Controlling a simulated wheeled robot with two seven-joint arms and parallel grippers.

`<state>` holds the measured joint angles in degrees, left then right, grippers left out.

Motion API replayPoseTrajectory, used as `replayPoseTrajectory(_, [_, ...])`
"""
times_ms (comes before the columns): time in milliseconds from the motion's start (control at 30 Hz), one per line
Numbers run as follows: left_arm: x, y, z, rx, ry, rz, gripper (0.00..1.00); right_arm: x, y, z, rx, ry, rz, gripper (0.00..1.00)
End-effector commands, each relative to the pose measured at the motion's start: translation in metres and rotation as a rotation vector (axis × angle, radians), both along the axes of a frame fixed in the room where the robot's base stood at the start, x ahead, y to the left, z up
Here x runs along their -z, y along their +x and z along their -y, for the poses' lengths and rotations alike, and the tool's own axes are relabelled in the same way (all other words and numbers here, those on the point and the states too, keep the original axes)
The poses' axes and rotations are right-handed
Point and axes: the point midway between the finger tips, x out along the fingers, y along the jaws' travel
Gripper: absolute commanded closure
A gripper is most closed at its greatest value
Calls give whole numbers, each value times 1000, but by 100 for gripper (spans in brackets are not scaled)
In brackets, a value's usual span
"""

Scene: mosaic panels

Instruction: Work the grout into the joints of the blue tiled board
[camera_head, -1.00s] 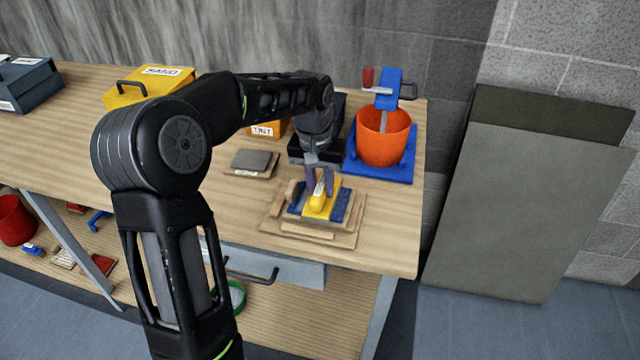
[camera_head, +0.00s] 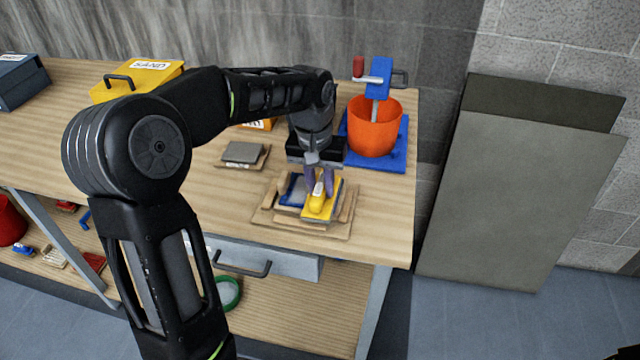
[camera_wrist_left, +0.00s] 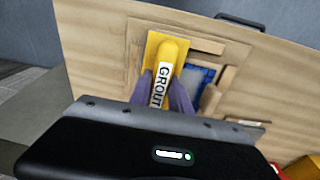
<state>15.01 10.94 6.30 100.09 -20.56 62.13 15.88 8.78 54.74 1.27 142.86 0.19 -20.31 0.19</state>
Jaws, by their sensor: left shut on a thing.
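The yellow grout float (camera_head: 323,207), with a GROUT label legible in the left wrist view (camera_wrist_left: 167,60), is held upright by its handle. My left gripper (camera_head: 320,188) is shut on that handle. The float's flat base lies over the right part of the blue tiled board (camera_head: 293,191), and I cannot tell whether it presses on it. The board's blue left part shows beside the float, and also in the left wrist view (camera_wrist_left: 200,77); the rest is hidden under the float. The board sits within wooden strips on a wooden base (camera_head: 275,222). My right gripper is not in view.
An orange bucket (camera_head: 374,128) stands on a blue base behind and right of the board. A grey tile (camera_head: 243,152) on a wooden piece lies to the left. A yellow SAND box (camera_head: 140,78) stands farther back left. The bench's right edge is close to the board.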

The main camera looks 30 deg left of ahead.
Motion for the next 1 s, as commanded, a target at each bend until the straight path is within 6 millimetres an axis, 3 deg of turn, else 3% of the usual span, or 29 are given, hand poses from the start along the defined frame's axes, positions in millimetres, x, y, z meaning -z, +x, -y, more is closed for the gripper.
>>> replayPoseTrajectory(533, [-4,44,-13,0,0,0,100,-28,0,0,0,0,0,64])
replayPoseTrajectory(1000, [-2,45,-14,0,1,2,100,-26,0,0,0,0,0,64])
